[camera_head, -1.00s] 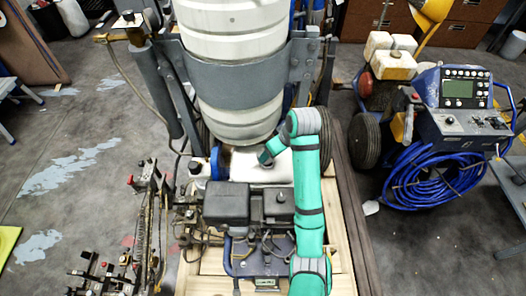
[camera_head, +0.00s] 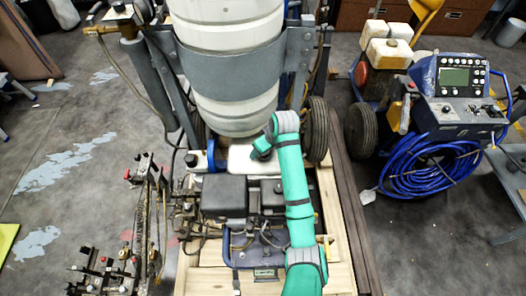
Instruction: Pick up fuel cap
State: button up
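My green and grey arm reaches up from the bottom of the head view over the striper's engine (camera_head: 224,196). Its wrist bends left, and my gripper (camera_head: 260,153) points down at the white tank (camera_head: 240,160) behind the engine. The fingers are hidden by the hand or too small to make out, so I cannot tell whether they hold anything. I cannot pick out the fuel cap for certain; part of the white tank is covered by my wrist. A small dark cap (camera_head: 191,160) shows at the tank's left end, apart from my gripper.
A large white drum (camera_head: 232,70) in a grey frame stands just behind the tank. A blue machine with a control panel (camera_head: 460,90) and coiled blue hose (camera_head: 425,170) stands right. Metal valve parts (camera_head: 110,265) are at lower left. Grey floor is open at far left.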

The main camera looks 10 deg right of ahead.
jog(key=shift+w+f, duration=0.1)
jog(key=shift+f, duration=0.2)
grip_shut()
jog(key=shift+r, duration=0.15)
jog(key=shift+w+r, duration=0.1)
jog(key=shift+r, duration=0.55)
jog(key=s+a+r, duration=0.1)
jog(key=s+r, duration=1)
jog(key=s, duration=0.3)
jog(key=shift+a+r, duration=0.15)
jog(key=shift+a, duration=0.2)
